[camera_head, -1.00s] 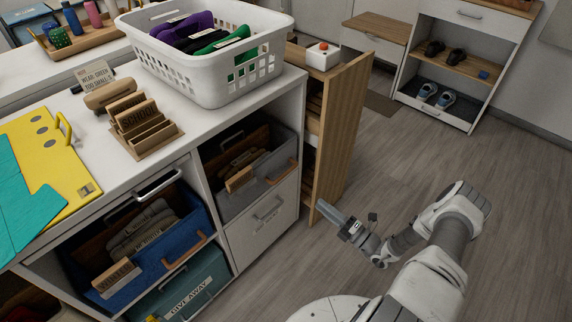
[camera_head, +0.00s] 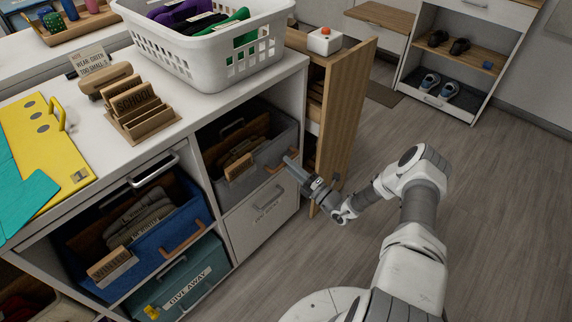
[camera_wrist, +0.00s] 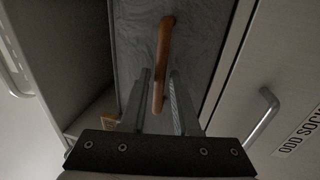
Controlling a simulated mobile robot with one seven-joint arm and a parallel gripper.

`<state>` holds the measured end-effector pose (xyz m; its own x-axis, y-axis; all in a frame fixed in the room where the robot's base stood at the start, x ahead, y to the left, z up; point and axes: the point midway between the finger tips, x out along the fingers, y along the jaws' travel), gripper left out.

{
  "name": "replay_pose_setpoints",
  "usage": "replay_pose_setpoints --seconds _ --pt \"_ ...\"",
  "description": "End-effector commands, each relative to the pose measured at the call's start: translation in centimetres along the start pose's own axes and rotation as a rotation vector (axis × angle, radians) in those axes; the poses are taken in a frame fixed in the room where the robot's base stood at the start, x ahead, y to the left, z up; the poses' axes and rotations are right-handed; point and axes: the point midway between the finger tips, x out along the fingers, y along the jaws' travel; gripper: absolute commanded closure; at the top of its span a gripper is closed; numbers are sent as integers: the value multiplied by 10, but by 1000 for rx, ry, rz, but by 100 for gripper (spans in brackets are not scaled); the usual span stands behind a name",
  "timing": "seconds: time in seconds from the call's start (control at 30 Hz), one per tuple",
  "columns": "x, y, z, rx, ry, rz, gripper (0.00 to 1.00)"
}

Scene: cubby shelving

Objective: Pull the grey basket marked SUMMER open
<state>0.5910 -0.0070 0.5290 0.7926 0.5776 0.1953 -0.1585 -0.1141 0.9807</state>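The grey basket (camera_head: 262,182) sits in the upper right cubby of the white unit. Its wooden tag (camera_head: 238,167) shows, but I cannot read the lettering. A wooden bar handle (camera_head: 274,167) is on its front; in the wrist view the handle (camera_wrist: 161,60) stands out from the grey basket front (camera_wrist: 196,50). My gripper (camera_head: 288,160) is at the front of this basket, close to the handle. In the wrist view my gripper (camera_wrist: 160,75) is open, with one finger on each side of the handle and visible gaps. I cannot tell whether either finger touches it.
Below is a closed drawer (camera_head: 265,212) with a metal pull, labelled ODD SOCKS in the wrist view (camera_wrist: 300,135). A blue basket (camera_head: 170,250) and a teal GIVE AWAY box (camera_head: 188,280) are left. A tall wooden pull-out panel (camera_head: 343,120) stands right of the cubby. Floor in front is clear.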

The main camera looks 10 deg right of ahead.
Motion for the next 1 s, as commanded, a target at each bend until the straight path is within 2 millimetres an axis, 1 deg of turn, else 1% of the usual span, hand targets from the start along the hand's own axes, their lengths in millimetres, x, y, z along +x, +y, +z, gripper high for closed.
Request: replay_pose_setpoints --seconds 0.03,0.1,0.2,0.47,0.5,0.57,0.63,0.67,1.0 --pt "6 -1 0 -1 1 0 70" --pt "12 -1 0 -1 0 0 70" --pt "17 0 0 0 1 0 70" --pt "18 0 0 0 0 0 70" --pt "18 0 0 0 0 0 74" --pt "18 0 0 0 0 0 85" --pt "18 0 0 0 0 0 97" --pt "18 0 0 0 0 0 100" --pt "18 0 0 0 0 1 100"
